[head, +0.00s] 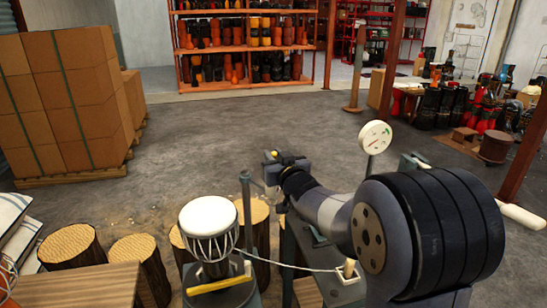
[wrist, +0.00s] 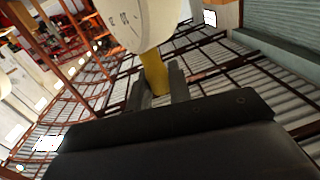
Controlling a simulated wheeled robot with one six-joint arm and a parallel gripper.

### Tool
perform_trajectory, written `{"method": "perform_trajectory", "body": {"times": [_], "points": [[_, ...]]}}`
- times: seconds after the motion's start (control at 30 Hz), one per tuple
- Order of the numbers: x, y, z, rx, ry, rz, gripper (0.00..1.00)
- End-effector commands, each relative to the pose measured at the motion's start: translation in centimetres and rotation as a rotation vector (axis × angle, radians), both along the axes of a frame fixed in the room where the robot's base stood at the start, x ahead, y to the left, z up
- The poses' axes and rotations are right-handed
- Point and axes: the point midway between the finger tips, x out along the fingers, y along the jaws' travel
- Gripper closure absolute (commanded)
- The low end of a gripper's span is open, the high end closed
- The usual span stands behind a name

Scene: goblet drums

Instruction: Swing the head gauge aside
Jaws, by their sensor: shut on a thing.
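The head gauge (head: 376,137) shows in the head view as a round white dial with coloured marks on a thin stem, above and behind my arm. In the wrist view a large pale marked round body (wrist: 135,22) stands just beyond the fingertips. A yellow handle (wrist: 154,72) runs from it down between the fingers of my gripper (wrist: 157,92), which is shut on it. In the head view my arm covers the lower part of the gauge's stem. The white goblet drum (head: 208,228) stands upright left of my arm, with a yellow bar (head: 217,285) at its base.
A grey post (head: 246,205) stands right beside the drum. Several log stools (head: 70,247) are around it. Stacked cartons (head: 70,100) are at the left, and an orange shelf (head: 245,90) of drums is at the back. The middle floor is clear.

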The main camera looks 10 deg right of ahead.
Motion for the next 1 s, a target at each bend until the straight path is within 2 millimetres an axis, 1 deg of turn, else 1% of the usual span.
{"method": "perform_trajectory", "body": {"times": [0.1, 0.13, 0.3, 0.37, 0.6, 0.73, 0.87, 1.0], "points": [[0.0, 0.0, 0.0, 0.000, 0.000, -0.001, 1.00], [0.0, 0.0, 0.0, 0.000, 0.000, -0.001, 0.79], [0.0, 0.0, 0.0, 0.000, 0.000, 0.000, 0.65], [0.0, 0.0, 0.0, 0.000, 0.000, 0.000, 0.61], [-0.1, 0.0, 0.0, 0.000, 0.000, 0.000, 0.61], [-0.8, -0.2, 0.1, 0.000, -0.002, 0.000, 0.61], [-2.6, -0.6, 0.0, 0.000, -0.002, 0.000, 0.61], [-5.1, -1.3, 0.0, 0.000, -0.002, -0.001, 0.61]]}}
